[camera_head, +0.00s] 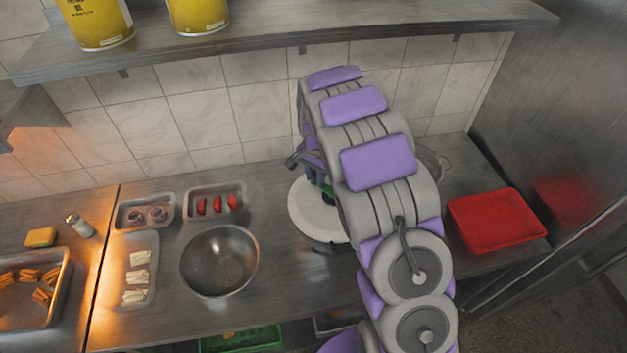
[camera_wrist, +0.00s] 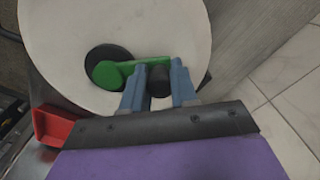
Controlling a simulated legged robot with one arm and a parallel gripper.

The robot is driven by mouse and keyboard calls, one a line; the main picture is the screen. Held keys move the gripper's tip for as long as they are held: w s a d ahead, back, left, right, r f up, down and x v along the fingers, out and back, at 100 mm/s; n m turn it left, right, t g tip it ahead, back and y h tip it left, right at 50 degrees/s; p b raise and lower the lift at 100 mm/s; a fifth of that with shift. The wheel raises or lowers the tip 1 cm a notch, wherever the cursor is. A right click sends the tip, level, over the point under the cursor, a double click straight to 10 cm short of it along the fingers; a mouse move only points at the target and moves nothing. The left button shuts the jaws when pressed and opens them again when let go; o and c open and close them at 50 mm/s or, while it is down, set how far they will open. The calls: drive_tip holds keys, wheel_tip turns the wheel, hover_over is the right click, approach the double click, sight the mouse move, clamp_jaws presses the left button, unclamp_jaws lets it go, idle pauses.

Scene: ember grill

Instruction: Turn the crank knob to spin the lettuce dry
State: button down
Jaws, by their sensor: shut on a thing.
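The salad spinner shows as a round white lid (camera_head: 318,217) on the steel counter, partly hidden behind my arm. In the wrist view the white lid (camera_wrist: 190,25) fills the upper middle. A green crank (camera_wrist: 115,72) runs from a black hub (camera_wrist: 104,58) toward the right. The dark crank knob (camera_wrist: 158,80) stands at the crank's outer end. My gripper (camera_wrist: 159,88) has its two blue fingers on either side of the knob and is shut on it. In the head view my arm hides most of the crank and the fingertips.
A steel bowl (camera_head: 220,262) and small trays with tomato (camera_head: 240,188), onion (camera_head: 119,214) and pale slices (camera_head: 153,283) lie left of the spinner. A red tray (camera_head: 497,220) lies to its right. A shelf (camera_head: 290,32) with yellow cans hangs above. A metal wall closes the right side.

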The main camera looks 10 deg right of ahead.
drive_tip(key=shift+w+d, duration=0.1)
drive_tip(key=shift+w, duration=0.05)
drive_tip(key=c, duration=0.8)
unclamp_jaws()
drive_tip(key=shift+r, duration=0.15)
wheel_tip(320, 180, up, 17)
drive_tip(key=shift+r, duration=0.1)
drive_tip(key=s+f+n+b, duration=0.3)
drive_tip(key=s+f+b, duration=0.1)
drive_tip(key=s, duration=1)
drive_tip(key=s+f+n+g+b, duration=0.1)
drive_tip(key=s+f+n+b, duration=0.2)
drive_tip(key=s, duration=1.1)
drive_tip(key=s+f+n+b, duration=0.3)
drive_tip(key=s+f+b, duration=0.2)
drive_tip(key=s, duration=0.9)
drive_tip(key=shift+s+n+g, duration=0.2)
drive_tip(key=shift+n+g, duration=0.1)
drive_tip(key=shift+g, duration=0.1)
